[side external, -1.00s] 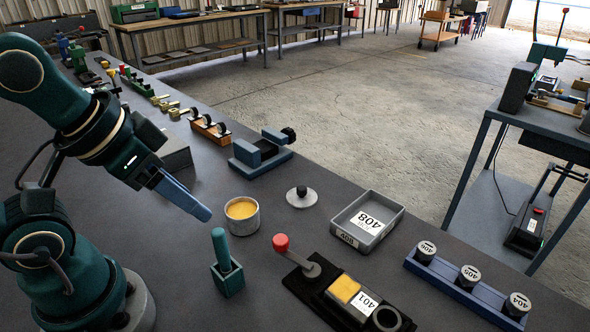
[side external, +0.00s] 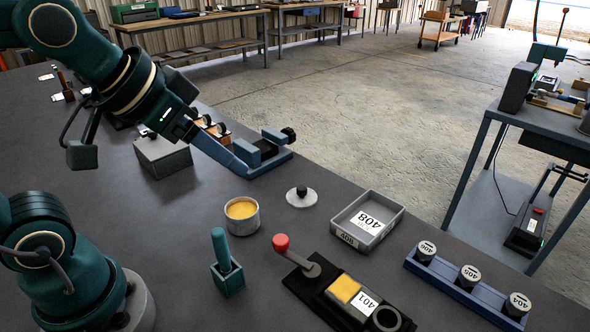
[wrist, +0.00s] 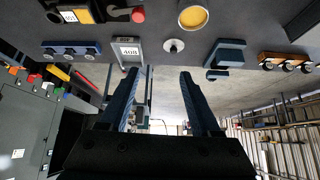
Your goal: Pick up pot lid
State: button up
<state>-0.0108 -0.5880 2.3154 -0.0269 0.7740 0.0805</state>
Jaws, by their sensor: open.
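The pot lid (side external: 301,199) is a pale disc with a black knob, lying flat on the dark bench right of the pot. The lid also shows in the wrist view (wrist: 173,46), beyond the fingertips and just right of the middle. The pot (side external: 242,220) is a grey round tin with yellow contents and stands uncovered; it is at the top of the wrist view (wrist: 193,18). My gripper (side external: 238,168) is above the bench, up and left of the lid in the side view. Its blue fingers are apart and empty in the wrist view (wrist: 160,76).
A grey tray marked 408 (side external: 391,222) stands right of the lid. A blue vise (side external: 262,153) shows behind my fingers. A green block with an upright handle (side external: 228,277) and a red-knobbed lever fixture (side external: 318,270) stand nearer. Bare bench surrounds the lid.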

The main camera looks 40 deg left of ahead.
jog(key=w, duration=0.8)
jog(key=g, duration=0.3)
send_over(301, 188)
jog(key=s, duration=0.2)
jog(key=shift+n, duration=0.3)
notch_tip(301, 188, down, 14)
jog(key=shift+s+f, duration=0.1)
jog(key=shift+x, duration=2.4)
grip_shut()
